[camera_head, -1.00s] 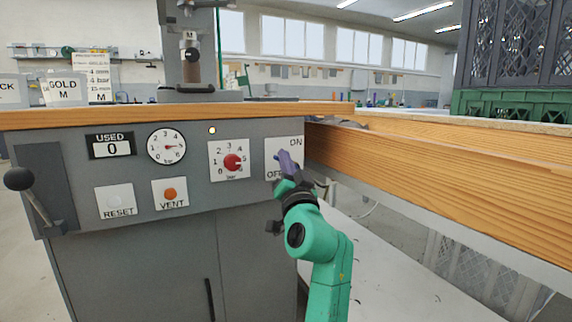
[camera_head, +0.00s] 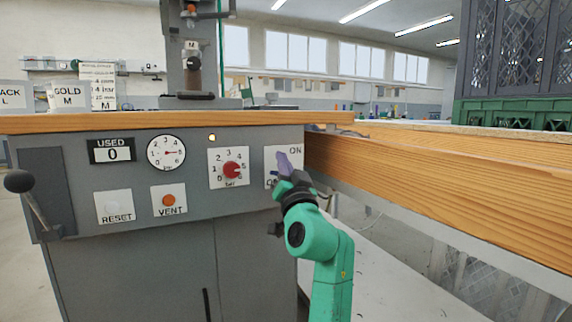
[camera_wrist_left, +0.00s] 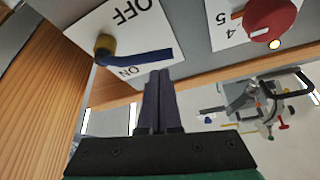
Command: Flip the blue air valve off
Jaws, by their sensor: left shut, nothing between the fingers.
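The air valve's white plate (camera_head: 270,156), marked ON at upper right and OFF at lower left, is at the panel's right end. In the left wrist view the blue lever (camera_wrist_left: 145,56) runs rightward from a brass-coloured pivot (camera_wrist_left: 105,44), between the OFF and ON words. In the head view only a bit of blue lever (camera_head: 273,173) shows left of my gripper. My left gripper (camera_head: 282,157) is shut and empty in front of the plate. In the wrist view its fingertips (camera_wrist_left: 160,74) are close to the lever's free end; I cannot tell whether they touch. My right gripper is out of view.
A red pressure knob (camera_head: 231,169), round gauge (camera_head: 166,151), orange VENT button (camera_head: 169,200) and RESET button (camera_head: 113,207) lie left of the valve. A wooden beam (camera_head: 440,185) closes off the right side. A black ball-ended handle (camera_head: 18,180) is at far left.

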